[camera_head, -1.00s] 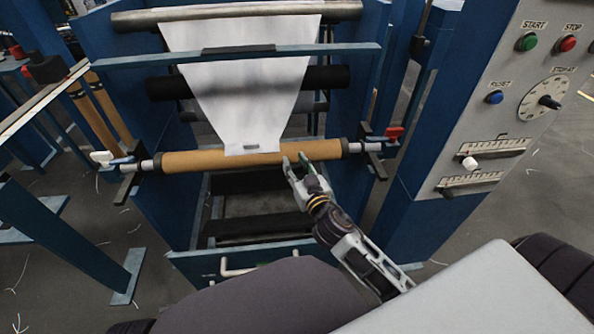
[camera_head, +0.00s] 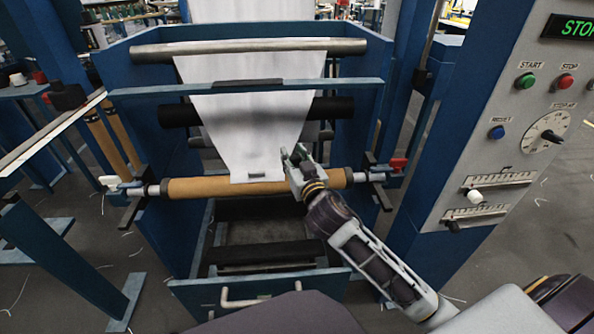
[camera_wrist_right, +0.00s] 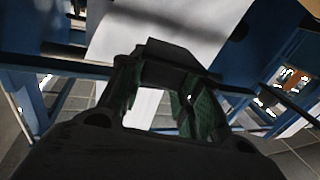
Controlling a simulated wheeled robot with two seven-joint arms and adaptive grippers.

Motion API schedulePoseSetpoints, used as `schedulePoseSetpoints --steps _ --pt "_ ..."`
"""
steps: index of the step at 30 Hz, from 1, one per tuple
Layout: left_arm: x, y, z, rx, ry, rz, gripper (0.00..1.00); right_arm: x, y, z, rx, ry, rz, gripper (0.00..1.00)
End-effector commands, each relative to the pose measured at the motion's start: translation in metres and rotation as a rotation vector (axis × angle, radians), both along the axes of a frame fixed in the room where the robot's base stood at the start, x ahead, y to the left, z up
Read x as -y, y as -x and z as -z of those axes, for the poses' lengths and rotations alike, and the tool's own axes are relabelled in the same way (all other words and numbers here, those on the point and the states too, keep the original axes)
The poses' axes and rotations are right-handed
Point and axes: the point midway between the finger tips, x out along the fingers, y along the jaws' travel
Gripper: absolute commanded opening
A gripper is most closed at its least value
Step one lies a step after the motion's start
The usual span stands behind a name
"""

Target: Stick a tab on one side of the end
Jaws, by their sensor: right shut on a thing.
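The white sheet (camera_head: 250,110) hangs from the upper roller and narrows to a flat end in front of the cardboard tube (camera_head: 205,187). A small grey strip (camera_head: 256,175) is on that end near its lower edge. My right gripper (camera_head: 297,156) is at the right edge of the sheet's end, just above the tube. It is shut on a small dark piece, likely the tab, mostly hidden by the fingers. In the right wrist view the gripper (camera_wrist_right: 175,85) shows dark, with green pads, in front of the white sheet (camera_wrist_right: 160,25). My left gripper is not in view.
A blue crossbar (camera_head: 340,86) spans in front of the sheet above the gripper. The control panel (camera_head: 520,130) stands at the right.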

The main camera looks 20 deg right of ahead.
Motion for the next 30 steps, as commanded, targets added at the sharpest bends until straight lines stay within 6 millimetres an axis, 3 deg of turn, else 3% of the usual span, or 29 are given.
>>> schedulePoseSetpoints --steps 9,19,23,30 --pt "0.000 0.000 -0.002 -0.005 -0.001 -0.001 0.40 -0.001 -0.025 -0.039 0.005 0.001 0.017 0.00" --pt "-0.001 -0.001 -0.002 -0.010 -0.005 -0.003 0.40 -0.002 -0.061 -0.068 0.004 -0.002 0.044 0.00" --pt "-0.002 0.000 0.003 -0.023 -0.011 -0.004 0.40 -0.003 -0.083 -0.070 0.003 -0.003 0.063 0.00" --pt "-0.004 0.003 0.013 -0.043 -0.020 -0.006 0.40 -0.005 -0.112 -0.050 0.001 -0.003 0.094 0.00"
